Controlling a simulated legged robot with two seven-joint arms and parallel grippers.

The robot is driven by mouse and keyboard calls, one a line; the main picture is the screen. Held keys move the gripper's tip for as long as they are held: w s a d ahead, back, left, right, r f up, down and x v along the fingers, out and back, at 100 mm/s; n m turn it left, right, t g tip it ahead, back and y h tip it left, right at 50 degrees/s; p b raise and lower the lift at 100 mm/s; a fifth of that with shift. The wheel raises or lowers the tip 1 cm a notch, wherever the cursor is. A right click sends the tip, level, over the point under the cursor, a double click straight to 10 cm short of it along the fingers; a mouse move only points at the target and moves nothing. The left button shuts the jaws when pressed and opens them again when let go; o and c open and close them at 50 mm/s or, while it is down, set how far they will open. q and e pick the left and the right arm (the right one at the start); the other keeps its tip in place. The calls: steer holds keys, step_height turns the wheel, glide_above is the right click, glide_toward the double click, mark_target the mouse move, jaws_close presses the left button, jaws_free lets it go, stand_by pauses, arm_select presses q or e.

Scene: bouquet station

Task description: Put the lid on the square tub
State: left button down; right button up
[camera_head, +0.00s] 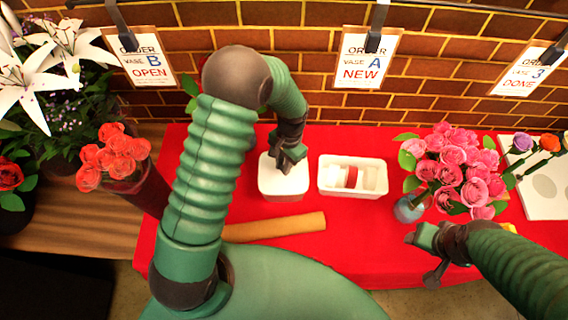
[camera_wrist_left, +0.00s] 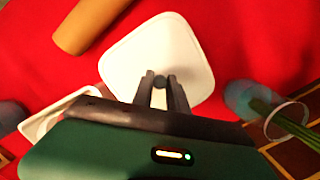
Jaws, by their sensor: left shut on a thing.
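A white square lid with rounded corners (camera_wrist_left: 160,55) fills the middle of the left wrist view. My left gripper (camera_wrist_left: 160,90) is shut on the small dark knob at its centre. In the head view the gripper (camera_head: 287,163) points down at the white lid (camera_head: 270,184), which lies over the square tub (camera_head: 285,197). Only a pinkish strip of the tub's side shows below the lid. I cannot tell whether the lid rests on the rim or hangs just above it. My right gripper (camera_head: 422,258) is empty at the table's front right, its fingers apart.
A white bin (camera_head: 352,191) holding a white item with a red band stands close right of the tub. A brown roll (camera_head: 275,227) lies in front. Pink roses in a vase (camera_head: 410,208) stand farther right. A glass with green stems (camera_wrist_left: 285,120) shows in the left wrist view.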

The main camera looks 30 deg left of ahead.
arm_select(q)
steer(key=c, duration=0.7)
jaws_free()
steer(key=shift+c, duration=0.2)
steer(key=shift+r+p, duration=3.1)
steer(key=shift+r, duration=0.4)
jaws_close()
steer(key=shift+f, duration=0.1)
